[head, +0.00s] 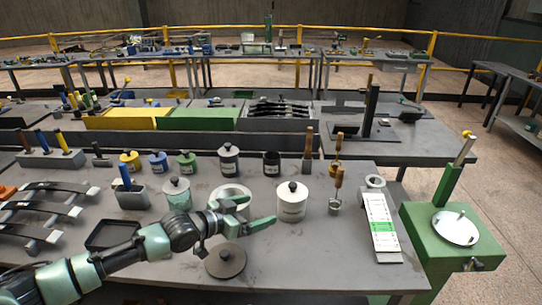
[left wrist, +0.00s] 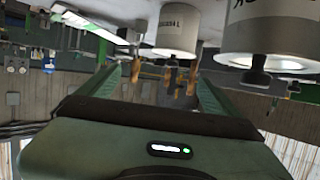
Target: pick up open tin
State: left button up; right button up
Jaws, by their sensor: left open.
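The open tin (head: 231,188) is a white round tin without a lid, standing on the near table in the head view. My left gripper (head: 262,208) is open, with its fingers pointing right. It covers the tin's lower front, and I cannot tell whether they touch. A dark round lid with a knob (head: 226,263) lies flat on the table in front of the gripper. In the left wrist view the jaws (left wrist: 160,85) show nothing held between them. My right gripper is not in view.
A white lidded tin (head: 292,203) stands just right of the gripper. A greenish lidded jar (head: 177,195) stands left of the open tin. A black tray (head: 112,235) lies further left. Wooden-handled tools (head: 337,190) stand to the right. The table's front right is fairly clear.

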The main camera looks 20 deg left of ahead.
aim_at(272, 159)
jog(key=i+j, duration=0.3)
jog(key=i, duration=0.25)
jog(key=i+j, duration=0.3)
jog(key=i, duration=0.2)
